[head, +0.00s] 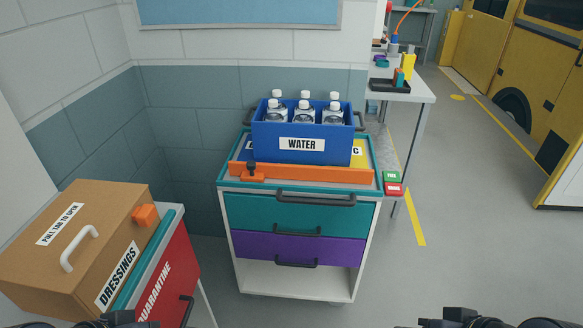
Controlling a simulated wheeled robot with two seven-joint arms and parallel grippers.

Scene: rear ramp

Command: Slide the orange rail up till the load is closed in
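The orange rail (320,174) lies low across the front edge of the cart's top (228,178). An orange block with a dark knob (251,170) sits at its left end. Behind the rail stands the load, a blue crate (264,146) labelled WATER, holding several clear bottles with white caps (304,104). The crate rises well above the rail. My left gripper (118,319) and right gripper (466,318) show only as dark parts at the bottom edge, far from the rail; their fingers cannot be made out.
A brown DRESSINGS box (60,235) stands on a red QUARANTINE cabinet (172,284) at left. Green and red tags (393,183) are at the cart's right corner. A white table (410,90) stands behind right, with a yellow vehicle (535,70) beyond. Floor at right is clear.

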